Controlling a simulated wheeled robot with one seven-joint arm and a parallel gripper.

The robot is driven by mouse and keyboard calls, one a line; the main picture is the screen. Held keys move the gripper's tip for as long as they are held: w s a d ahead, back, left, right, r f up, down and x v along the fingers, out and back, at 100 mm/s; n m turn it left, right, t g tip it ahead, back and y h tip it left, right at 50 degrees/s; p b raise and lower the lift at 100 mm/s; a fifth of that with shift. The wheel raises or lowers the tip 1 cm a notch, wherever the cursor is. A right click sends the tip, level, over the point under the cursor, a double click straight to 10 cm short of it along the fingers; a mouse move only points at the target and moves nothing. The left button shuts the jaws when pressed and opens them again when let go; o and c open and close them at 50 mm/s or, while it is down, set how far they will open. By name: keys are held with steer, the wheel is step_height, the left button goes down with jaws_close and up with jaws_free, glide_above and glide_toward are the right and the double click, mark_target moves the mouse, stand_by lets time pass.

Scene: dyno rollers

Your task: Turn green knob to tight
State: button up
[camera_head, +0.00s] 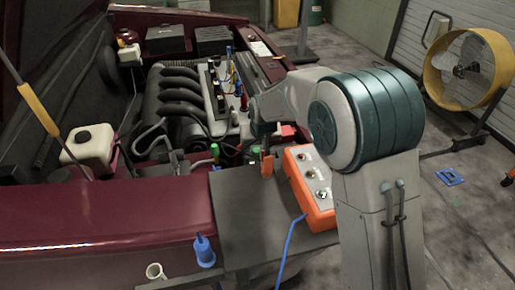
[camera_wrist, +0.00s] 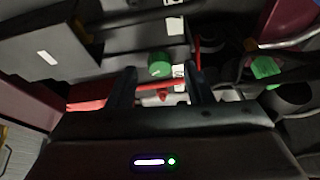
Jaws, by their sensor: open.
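A round green knob (camera_wrist: 160,63) shows in the wrist view, just beyond and between the fingertips of my gripper (camera_wrist: 160,77). The fingers are apart with no visible hold on the knob. A red bar or hose crosses near the fingers, with a small red piece below the knob. A second green part (camera_wrist: 265,67) lies to the right. In the head view, one green cap (camera_head: 214,150) stands at the engine bay's front edge, and another green bit (camera_head: 256,149) shows close to my gripper. My wrist partly hides the gripper there. I cannot read any tight mark.
An orange box (camera_head: 318,213) with several knobs sits on a grey board (camera_head: 235,215) over the car's front edge. A blue bottle (camera_head: 204,252) and white cup stand nearby. The engine (camera_head: 185,100) and hoses crowd the bay. A yellow fan (camera_head: 470,68) stands right.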

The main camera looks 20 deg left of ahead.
steer(key=shift+w+a+f, duration=0.15)
steer(key=shift+w+f, duration=0.05)
steer(key=shift+f, duration=0.3)
steer(key=c, duration=1)
